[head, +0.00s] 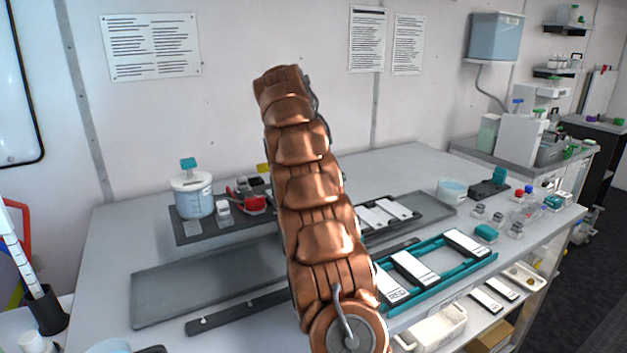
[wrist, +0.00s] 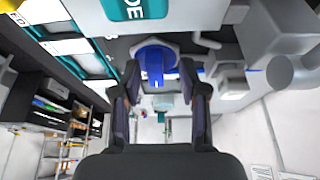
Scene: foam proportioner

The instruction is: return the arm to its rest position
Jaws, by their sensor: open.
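My arm (head: 312,195) rises copper-coloured through the middle of the head view and stands in front of the bench. It tilts a little to the left toward its top. Its end and my gripper do not show in the head view. In the wrist view my gripper (wrist: 160,85) is open, with its two dark fingers spread apart. I see nothing held between them. A blue round-topped object (wrist: 155,58) shows beyond the fingertips; I cannot tell how far away it is.
The bench (head: 110,240) carries a lidded jar (head: 193,196) on a dark mat at left, a grey tray (head: 200,280), and a teal rack (head: 440,283) with white cartridges at right. Small bottles (head: 525,205) stand farther right.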

